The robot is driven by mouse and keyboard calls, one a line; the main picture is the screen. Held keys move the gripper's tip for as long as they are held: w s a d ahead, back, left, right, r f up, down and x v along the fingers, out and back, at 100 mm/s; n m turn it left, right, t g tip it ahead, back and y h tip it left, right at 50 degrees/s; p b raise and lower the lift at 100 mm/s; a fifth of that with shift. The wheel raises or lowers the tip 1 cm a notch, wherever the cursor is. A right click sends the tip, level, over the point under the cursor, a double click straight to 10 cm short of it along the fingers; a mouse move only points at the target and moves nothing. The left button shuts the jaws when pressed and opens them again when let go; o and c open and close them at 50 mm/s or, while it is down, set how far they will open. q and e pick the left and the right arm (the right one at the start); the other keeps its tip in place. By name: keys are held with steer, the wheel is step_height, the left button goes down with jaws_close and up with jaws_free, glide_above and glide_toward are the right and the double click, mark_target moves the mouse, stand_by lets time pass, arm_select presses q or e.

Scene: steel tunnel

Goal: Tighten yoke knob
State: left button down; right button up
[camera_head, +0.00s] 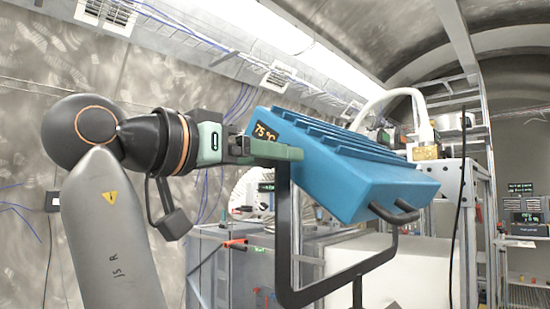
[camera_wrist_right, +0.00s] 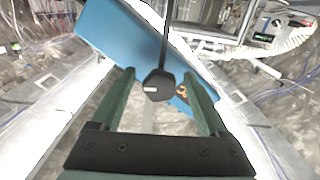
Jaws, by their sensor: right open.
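The blue ribbed housing (camera_head: 345,170) with a "75 °C" label hangs tilted in a black U-shaped yoke (camera_head: 284,235). In the wrist view, the yoke knob (camera_wrist_right: 159,86) is black, with many flat sides and a small pale mark. The yoke's bar (camera_wrist_right: 168,42) runs up from it, and the blue housing (camera_wrist_right: 120,35) lies behind. My right gripper (camera_head: 290,152) reaches in at the housing's left side. Its green fingers are open on either side of the knob, with a visible gap at each side. In the head view the gripper hides the knob. My left gripper is not in view.
A white hose (camera_head: 390,97) with a brass-coloured fitting (camera_head: 425,152) rises behind the housing. A steel rack (camera_head: 468,190) stands at right. Grey cabinets (camera_head: 235,265) and a white block (camera_head: 405,270) stand below and behind. A thin black cable hangs right of the housing.

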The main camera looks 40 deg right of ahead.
steer(key=shift+d, duration=0.1)
stand_by(0.4)
jaws_close()
stand_by(0.4)
